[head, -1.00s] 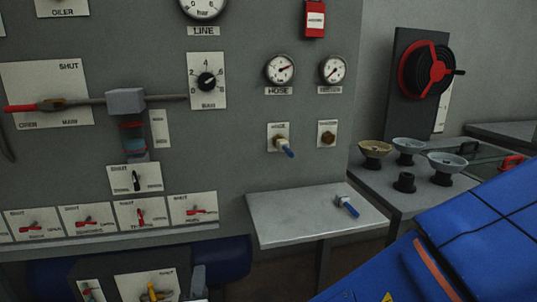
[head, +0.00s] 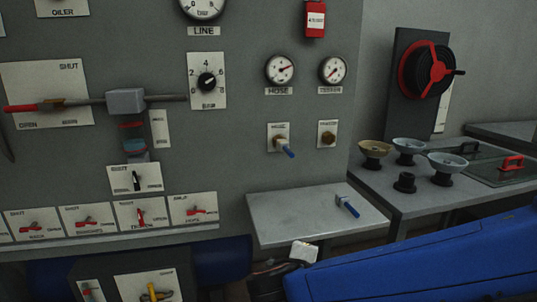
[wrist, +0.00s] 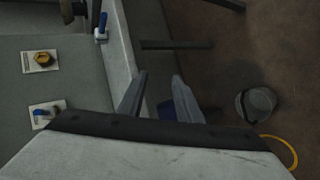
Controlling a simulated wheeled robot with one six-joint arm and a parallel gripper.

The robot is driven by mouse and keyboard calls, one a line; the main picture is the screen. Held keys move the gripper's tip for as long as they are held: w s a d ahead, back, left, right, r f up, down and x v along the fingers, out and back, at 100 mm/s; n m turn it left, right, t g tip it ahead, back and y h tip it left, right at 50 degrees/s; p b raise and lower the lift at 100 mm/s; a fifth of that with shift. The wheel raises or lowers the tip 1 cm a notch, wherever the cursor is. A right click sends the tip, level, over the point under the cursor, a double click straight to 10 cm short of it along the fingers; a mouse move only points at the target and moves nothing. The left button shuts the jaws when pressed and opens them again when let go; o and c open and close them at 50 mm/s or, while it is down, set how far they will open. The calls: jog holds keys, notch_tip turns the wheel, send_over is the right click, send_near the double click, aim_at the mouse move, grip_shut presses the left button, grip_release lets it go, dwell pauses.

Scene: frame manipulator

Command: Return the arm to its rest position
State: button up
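My arm (head: 420,266) is blue and lies low across the lower right of the head view, below the grey shelf. My gripper (wrist: 158,80) shows in the wrist view as two dark fingers with a clear gap between them. It is open, and I see nothing held. In the head view the arm's end is by the shelf's front support, and its fingertips cannot be made out.
The grey shelf (head: 285,222) holds a loose blue-handled fitting (head: 347,206). A blue-handled valve (head: 283,144) and a brass fitting (head: 327,138) are on the panel. Bowls (head: 375,151) stand on the right bench. A grey round object (wrist: 258,104) is on the floor.

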jog(key=s+d+f+m+g, duration=0.1)
jog(key=s+d+m+g, duration=0.15)
jog(key=d, duration=0.45)
jog(key=s+d+f+m+g, duration=0.1)
jog(key=d+m+g, duration=0.15)
jog(key=d, duration=0.35)
jog(key=s+d+r+m+y, duration=0.1)
jog(key=s+d+m+y, duration=0.3)
jog(key=s, duration=0.5)
jog(key=shift+s+d+m+g, duration=0.15)
jog(key=shift+d+m+g, duration=0.25)
jog(key=shift+d+m, duration=1.15)
jog(key=shift+a+m, duration=0.35)
